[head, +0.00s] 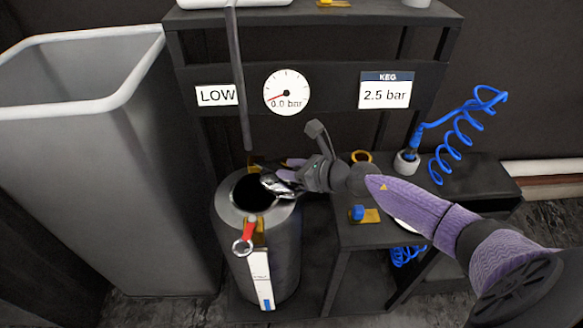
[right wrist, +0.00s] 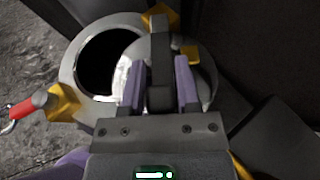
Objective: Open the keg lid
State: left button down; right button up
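The keg (head: 275,250) is a dark grey cylinder standing on the floor stand, its round mouth showing as a dark hole. The metal lid (right wrist: 205,75) lies across the right part of the mouth in the right wrist view, leaving the left part uncovered. A dark bar (right wrist: 160,35) runs over the lid. My right gripper (right wrist: 160,70) is above the lid, its purple fingers apart on either side of the bar, with visible gaps. In the head view, my right gripper (head: 287,172) is at the keg's right rim. My left gripper is not in view.
A red pull handle with a ring (head: 246,235) sticks out at the keg's front. A large grey bin (head: 100,170) stands at left. A gauge (head: 287,92) reads 0.0 bar on the rack. A dark rod hangs behind the keg; a blue coiled hose (head: 465,130) is at right.

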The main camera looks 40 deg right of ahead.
grip_shut()
dwell(0.5)
dwell(0.3)
dwell(0.3)
